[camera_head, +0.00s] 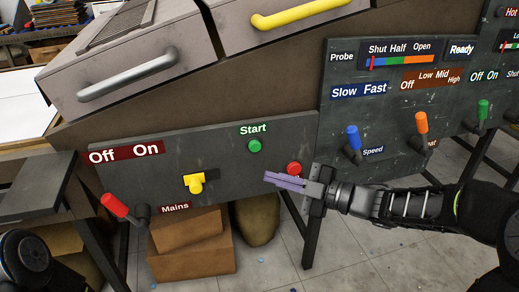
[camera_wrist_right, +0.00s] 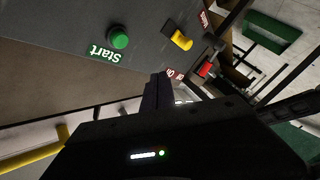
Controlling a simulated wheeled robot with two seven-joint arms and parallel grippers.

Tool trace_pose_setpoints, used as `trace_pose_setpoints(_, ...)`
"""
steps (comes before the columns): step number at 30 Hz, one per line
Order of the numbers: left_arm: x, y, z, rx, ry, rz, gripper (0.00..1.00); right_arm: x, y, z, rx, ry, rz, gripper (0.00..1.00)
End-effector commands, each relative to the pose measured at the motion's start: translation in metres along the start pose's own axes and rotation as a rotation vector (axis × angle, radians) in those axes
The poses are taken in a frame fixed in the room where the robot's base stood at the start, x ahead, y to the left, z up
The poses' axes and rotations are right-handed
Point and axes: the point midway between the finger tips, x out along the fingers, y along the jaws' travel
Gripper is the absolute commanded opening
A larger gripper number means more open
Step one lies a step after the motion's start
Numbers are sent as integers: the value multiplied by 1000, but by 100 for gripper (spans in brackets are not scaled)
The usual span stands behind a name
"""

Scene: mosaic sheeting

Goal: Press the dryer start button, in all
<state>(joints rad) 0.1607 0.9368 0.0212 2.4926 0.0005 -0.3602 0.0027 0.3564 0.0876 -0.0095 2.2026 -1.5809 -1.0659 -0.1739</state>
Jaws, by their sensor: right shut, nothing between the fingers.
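The green start button (camera_head: 254,146) is on the grey control panel (camera_head: 130,165), under the white "Start" label. It also shows in the right wrist view (camera_wrist_right: 119,40), with its label upside down. My right gripper (camera_head: 268,179) reaches in from the right with its fingers shut and empty. In the head view its tips are below and slightly right of the green button, apart from it. A red button (camera_head: 294,168) shows just above the gripper's fingers. My left gripper is not in view; only a dark part of my left arm shows at the lower left.
A yellow switch (camera_head: 195,183) and a red-handled mains lever (camera_head: 115,206) are on the same panel. Blue (camera_head: 353,137), orange (camera_head: 421,122) and green (camera_head: 482,109) levers stick out at the right. Cardboard boxes (camera_head: 190,261) and a sack (camera_head: 257,219) stand below.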

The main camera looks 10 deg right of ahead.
Motion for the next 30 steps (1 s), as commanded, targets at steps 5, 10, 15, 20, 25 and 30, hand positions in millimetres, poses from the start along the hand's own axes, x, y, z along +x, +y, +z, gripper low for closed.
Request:
trace_pose_setpoints(5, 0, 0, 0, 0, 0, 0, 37, 0, 0, 0, 0, -1, 0, 0)
trace_pose_setpoints(10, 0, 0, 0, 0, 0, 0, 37, 1, 0, 1, 1, -2, 0, 0)
trace_pose_setpoints(15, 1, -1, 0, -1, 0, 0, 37, 7, 4, 6, 0, -2, 0, 0)
trace_pose_setpoints(20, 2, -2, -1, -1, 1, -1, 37, 18, 12, 14, 2, -2, 0, 0)
trace_pose_setpoints(25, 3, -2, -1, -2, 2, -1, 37, 35, 24, 26, 1, -1, 0, 0)
trace_pose_setpoints(30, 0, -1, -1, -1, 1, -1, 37, 49, 36, 36, 2, -2, 0, 0)
